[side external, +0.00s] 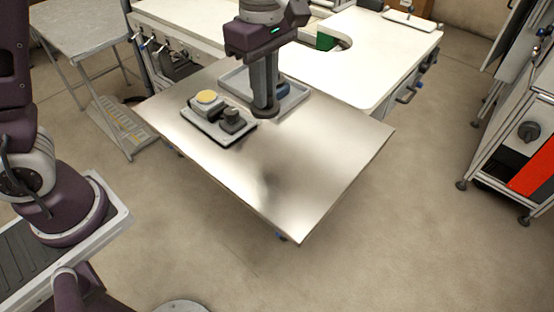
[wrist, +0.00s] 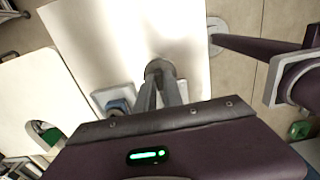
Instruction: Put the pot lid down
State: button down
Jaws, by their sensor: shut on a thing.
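My gripper (side external: 264,105) points down over the metal table, fingers together. It is shut on the pot lid, a small dark grey round piece (side external: 266,113) at the fingertips. In the wrist view my gripper (wrist: 160,78) shows the round lid (wrist: 157,66) at the ends of the two fingers, over the bright tabletop. The fingers cover part of the lid. In the side view the lid appears at the near edge of the back tray (side external: 297,98); I cannot tell whether it touches anything below.
The metal table (side external: 300,160) is bare at the front and right. A grey tray (side external: 213,142) on its left holds a yellow-topped round item (side external: 206,97) and a dark item (side external: 232,121). A blue item (side external: 284,90) lies in the back tray. A white counter (side external: 380,55) stands behind.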

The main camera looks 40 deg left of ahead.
jog(key=d+f, duration=0.1)
jog(key=f, duration=0.2)
jog(key=s+d+f, duration=0.1)
jog(key=d+f, duration=0.1)
jog(key=f, duration=0.2)
jog(key=d+f, duration=0.1)
jog(key=f, duration=0.3)
jog(key=shift+s+d, duration=0.25)
jog(key=shift+d, duration=0.05)
jog(key=shift+f, duration=0.15)
jog(key=c, duration=1.5)
grip_release()
